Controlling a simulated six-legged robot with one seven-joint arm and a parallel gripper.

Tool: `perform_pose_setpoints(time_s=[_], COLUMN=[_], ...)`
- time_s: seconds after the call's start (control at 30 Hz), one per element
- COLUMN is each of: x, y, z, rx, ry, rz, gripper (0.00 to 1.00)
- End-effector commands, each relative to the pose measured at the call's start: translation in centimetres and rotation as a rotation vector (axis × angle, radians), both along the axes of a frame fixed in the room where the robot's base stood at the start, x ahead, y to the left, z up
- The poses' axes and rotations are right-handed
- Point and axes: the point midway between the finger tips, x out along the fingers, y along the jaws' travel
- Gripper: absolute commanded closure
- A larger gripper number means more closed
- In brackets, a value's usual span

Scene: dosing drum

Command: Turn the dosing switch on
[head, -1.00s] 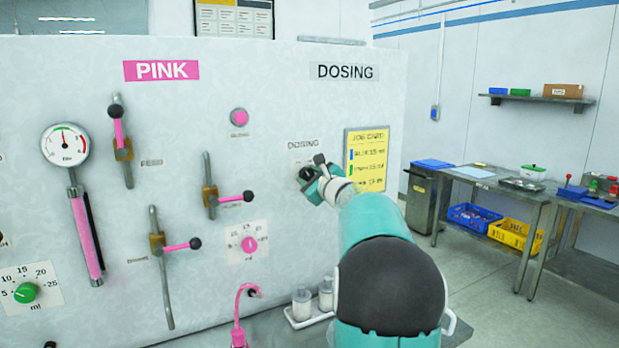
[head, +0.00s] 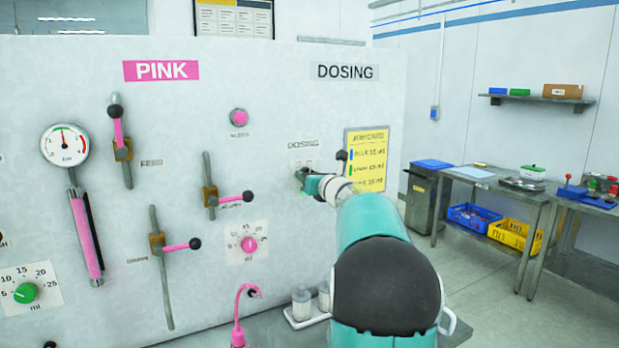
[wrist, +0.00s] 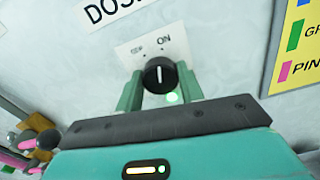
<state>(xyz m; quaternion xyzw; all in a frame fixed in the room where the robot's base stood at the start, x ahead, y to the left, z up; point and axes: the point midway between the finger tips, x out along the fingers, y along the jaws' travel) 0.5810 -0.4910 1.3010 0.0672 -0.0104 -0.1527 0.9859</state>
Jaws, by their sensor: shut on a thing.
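The dosing switch is a black round knob (wrist: 160,74) with a white pointer line, on a white plate marked OFF and ON. In the wrist view the line points up, toward the ON label (wrist: 163,40). My gripper (wrist: 160,84) has one teal finger on each side of the knob and is shut on it. A green glow shows just below the knob, between the fingers. In the head view my gripper (head: 306,181) is at the panel below the small DOSING label (head: 303,144) and mostly hides the knob.
A yellow job card (head: 367,160) is on the panel just right of the switch. Pink levers and a pink dial (head: 249,244) are to the left. White bottles stand on a tray (head: 308,319) below. Tables (head: 490,180) stand at the right.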

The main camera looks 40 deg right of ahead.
Motion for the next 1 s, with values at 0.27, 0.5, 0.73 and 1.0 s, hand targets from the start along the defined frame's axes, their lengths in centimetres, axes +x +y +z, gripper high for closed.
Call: perform_pose_setpoints(time_s=[0.27,0.5,0.73,1.0], x=[-0.07,-0.09,-0.09,-0.09], y=[-0.07,-0.07,-0.08,-0.08], z=[-0.15,-0.17,-0.19,-0.18], rx=[0.160,0.224,0.236,0.236], ry=[-0.049,-0.068,-0.072,-0.073], rz=[-0.001,-0.001,-0.001,-0.001], gripper=[0.85,0.85,0.85,0.54])
